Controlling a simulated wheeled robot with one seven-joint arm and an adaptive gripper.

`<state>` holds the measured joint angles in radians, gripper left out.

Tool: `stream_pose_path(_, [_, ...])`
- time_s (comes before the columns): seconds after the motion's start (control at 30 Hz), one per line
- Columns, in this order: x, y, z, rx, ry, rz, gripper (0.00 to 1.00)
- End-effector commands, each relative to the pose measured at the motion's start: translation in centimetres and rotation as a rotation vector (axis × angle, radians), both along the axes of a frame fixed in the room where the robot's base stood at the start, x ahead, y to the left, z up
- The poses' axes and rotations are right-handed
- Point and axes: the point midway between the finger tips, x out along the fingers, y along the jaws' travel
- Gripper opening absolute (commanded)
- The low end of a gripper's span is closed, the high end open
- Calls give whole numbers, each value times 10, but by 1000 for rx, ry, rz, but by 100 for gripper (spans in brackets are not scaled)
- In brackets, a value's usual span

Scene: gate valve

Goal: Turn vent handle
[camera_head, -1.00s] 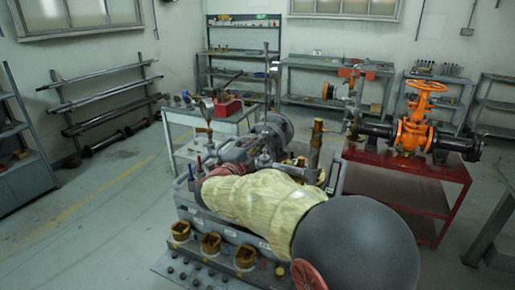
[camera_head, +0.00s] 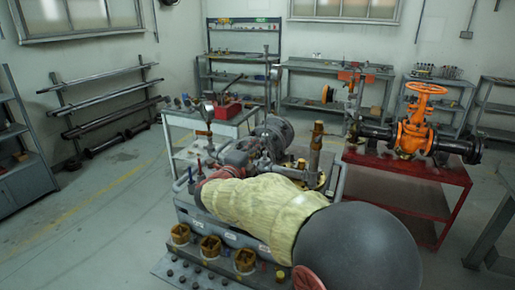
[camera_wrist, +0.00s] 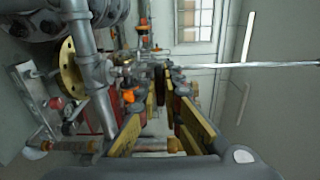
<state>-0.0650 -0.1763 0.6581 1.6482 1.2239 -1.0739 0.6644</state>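My gripper (camera_wrist: 163,112) points away from the wrist camera. Its two fingers carry yellow pads and stand apart with a clear gap. Small dark and orange fittings on metal pipework (camera_wrist: 100,75) lie ahead and to the left of the fingers. I cannot tell which part is the vent handle, or whether a finger touches it. In the head view my yellow-sleeved arm reaches over the pipe and pump skid (camera_head: 228,238), and the gripper is hard to make out among the fittings there. Small red and blue handles (camera_head: 199,164) stand at the skid's left side.
An orange gate valve (camera_head: 412,130) with a handwheel stands on a red cart (camera_head: 400,182) at the right. A grey workbench (camera_head: 222,122) stands behind the skid. A thin rod (camera_wrist: 260,66) crosses the wrist view at right. Open floor (camera_head: 95,220) lies left.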

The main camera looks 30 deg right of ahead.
Motion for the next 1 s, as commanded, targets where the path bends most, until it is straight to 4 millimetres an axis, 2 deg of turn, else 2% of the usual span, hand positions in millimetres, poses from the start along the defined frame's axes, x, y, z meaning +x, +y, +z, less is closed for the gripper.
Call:
stream_pose_path(0.33, [0,0,-1,0,1,0,26])
stream_pose_path(0.67, [-1,2,0,0,1,1,26])
stream_pose_path(0.83, [-13,18,0,1,1,3,26])
stream_pose_path(1.0, [-34,47,0,0,1,5,26])
